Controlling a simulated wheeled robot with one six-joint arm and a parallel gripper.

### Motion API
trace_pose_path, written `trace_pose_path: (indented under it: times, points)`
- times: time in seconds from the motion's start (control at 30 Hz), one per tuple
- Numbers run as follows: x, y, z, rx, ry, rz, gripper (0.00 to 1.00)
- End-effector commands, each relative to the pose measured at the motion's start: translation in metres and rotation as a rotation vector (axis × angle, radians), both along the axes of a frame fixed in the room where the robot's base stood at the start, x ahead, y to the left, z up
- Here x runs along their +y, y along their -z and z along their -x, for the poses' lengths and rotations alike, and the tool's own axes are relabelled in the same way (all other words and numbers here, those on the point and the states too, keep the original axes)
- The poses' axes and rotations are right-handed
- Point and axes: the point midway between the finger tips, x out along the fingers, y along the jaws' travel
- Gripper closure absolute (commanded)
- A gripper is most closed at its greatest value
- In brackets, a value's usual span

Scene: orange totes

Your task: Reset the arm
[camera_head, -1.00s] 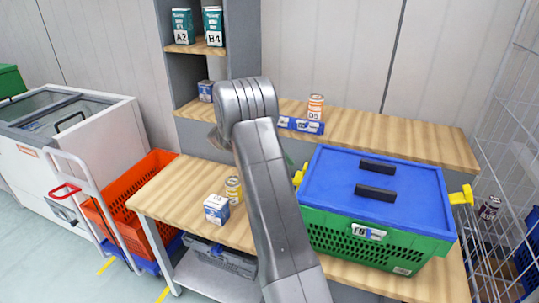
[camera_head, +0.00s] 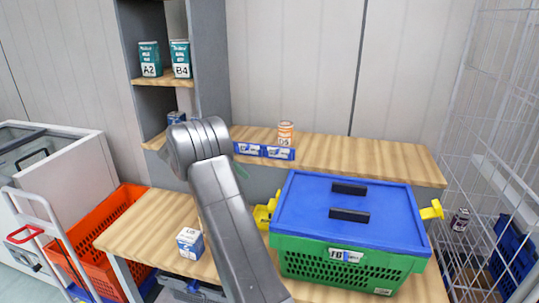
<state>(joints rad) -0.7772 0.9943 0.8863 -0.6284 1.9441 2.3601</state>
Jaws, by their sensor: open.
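My arm (camera_head: 225,220) rises from the bottom edge, left of centre, to a rounded grey joint (camera_head: 196,141) in front of the shelf unit. My gripper does not show; the part beyond the joint is mostly hidden behind the arm. Nothing held can be seen.
A green crate with a blue lid (camera_head: 300,205) stands on the wooden table (camera_head: 135,222), right of my arm. A white-and-blue box (camera_head: 190,242) stands close left of the arm. An orange tote (camera_head: 95,262) is at left, a wire rack (camera_head: 485,150) at right.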

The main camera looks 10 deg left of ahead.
Motion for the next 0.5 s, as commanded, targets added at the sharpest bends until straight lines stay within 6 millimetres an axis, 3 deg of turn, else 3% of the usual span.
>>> trace_pose_path:
  times: [0.27, 0.5]
  points:
    - [-0.015, 0.01, 0.001, 0.003, 0.0, 0.002, 0.42]
    - [-0.05, 0.036, 0.002, 0.004, 0.001, 0.003, 0.42]
